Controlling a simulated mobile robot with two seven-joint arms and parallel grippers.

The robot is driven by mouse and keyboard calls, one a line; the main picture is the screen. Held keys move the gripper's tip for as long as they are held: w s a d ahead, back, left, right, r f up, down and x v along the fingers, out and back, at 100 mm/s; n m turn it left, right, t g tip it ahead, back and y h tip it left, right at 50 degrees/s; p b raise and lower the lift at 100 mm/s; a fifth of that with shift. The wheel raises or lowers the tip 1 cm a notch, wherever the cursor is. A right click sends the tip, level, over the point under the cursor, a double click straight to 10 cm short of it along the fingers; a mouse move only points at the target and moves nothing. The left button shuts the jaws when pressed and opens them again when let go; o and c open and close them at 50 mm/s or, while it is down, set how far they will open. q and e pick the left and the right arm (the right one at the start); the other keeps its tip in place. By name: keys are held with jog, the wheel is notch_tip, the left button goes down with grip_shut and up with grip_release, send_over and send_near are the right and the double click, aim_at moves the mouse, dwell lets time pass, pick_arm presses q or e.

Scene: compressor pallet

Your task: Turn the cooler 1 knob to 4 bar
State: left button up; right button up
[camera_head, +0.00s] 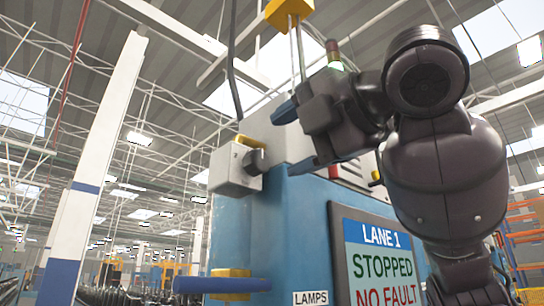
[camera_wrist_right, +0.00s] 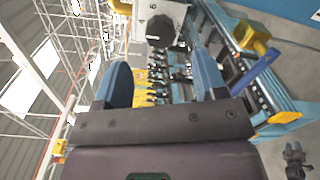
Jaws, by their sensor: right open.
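A dark knob (camera_head: 256,162) sits on the right side of a small light grey box (camera_head: 231,172) at the corner of the blue cabinet. In the right wrist view the knob (camera_wrist_right: 160,30) looks many-sided and lies ahead, between the lines of the two fingers. My right gripper (camera_head: 284,140) is open, with blue fingertips spread above and right of the knob. The wrist view shows the gripper (camera_wrist_right: 162,78) empty and apart from the knob. My left gripper does not show.
The blue cabinet (camera_head: 255,235) carries a screen (camera_head: 382,262) reading LANE 1, STOPPED, NO FAULT, and a LAMPS label (camera_head: 311,298). A blue handle (camera_head: 205,285) sticks out low on the left. A lamp stack (camera_head: 333,55) stands behind the gripper.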

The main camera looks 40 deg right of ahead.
jog(key=s, duration=0.3)
jog(key=shift+s+d, duration=0.1)
dwell(0.7)
